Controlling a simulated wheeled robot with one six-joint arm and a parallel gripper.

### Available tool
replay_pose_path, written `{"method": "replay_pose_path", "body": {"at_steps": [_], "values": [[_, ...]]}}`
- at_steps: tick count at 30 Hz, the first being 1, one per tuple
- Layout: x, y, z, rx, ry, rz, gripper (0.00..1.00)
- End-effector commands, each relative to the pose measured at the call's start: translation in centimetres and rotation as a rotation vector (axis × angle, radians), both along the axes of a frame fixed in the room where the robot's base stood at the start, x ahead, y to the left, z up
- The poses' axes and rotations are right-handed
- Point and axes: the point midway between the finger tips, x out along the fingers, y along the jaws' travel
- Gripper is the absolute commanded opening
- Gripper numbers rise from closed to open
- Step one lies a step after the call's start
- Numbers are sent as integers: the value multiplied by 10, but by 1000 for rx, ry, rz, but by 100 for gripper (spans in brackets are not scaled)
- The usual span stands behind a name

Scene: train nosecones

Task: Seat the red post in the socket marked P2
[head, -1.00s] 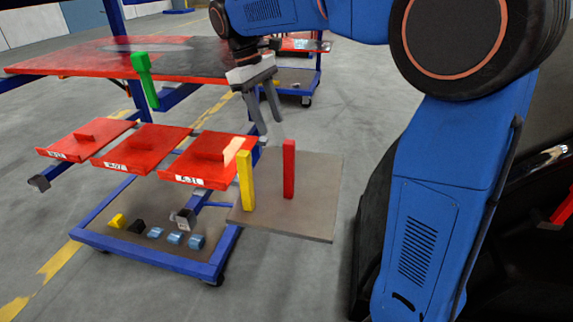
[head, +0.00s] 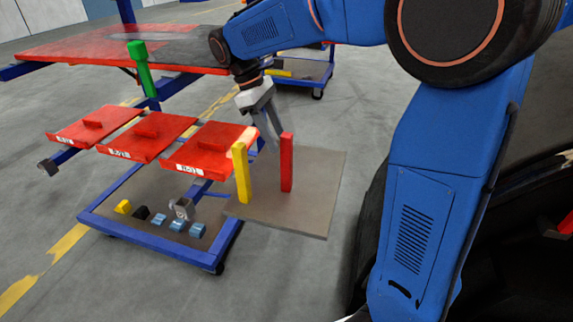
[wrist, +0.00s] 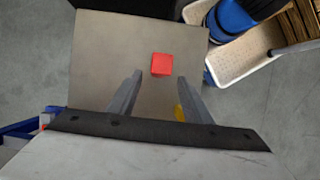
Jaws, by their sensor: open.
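The red post (head: 287,163) stands upright on a flat grey-brown board (head: 318,200), with a yellow post (head: 241,172) upright to its left. My gripper (head: 273,142) is open and empty, pointing down close behind the red post's top in the head view. In the wrist view the red post's square top (wrist: 162,64) shows between and just beyond the fingertips (wrist: 160,76), apart from both fingers. I cannot make out a socket marked P2 in either view.
Red labelled trays (head: 136,150) stand left of the board, above a blue-framed cart (head: 145,238) with several small blocks. A beige bin (wrist: 235,62) lies beside the board in the wrist view.

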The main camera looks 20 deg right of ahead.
Motion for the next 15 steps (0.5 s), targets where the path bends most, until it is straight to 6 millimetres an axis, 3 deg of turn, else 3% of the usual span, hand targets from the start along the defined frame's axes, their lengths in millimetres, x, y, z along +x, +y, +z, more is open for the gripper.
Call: {"method": "replay_pose_path", "body": {"at_steps": [3,15], "values": [[-4,-6,-16,0,1,-1,45],[-11,-17,-46,0,2,-2,45]]}}
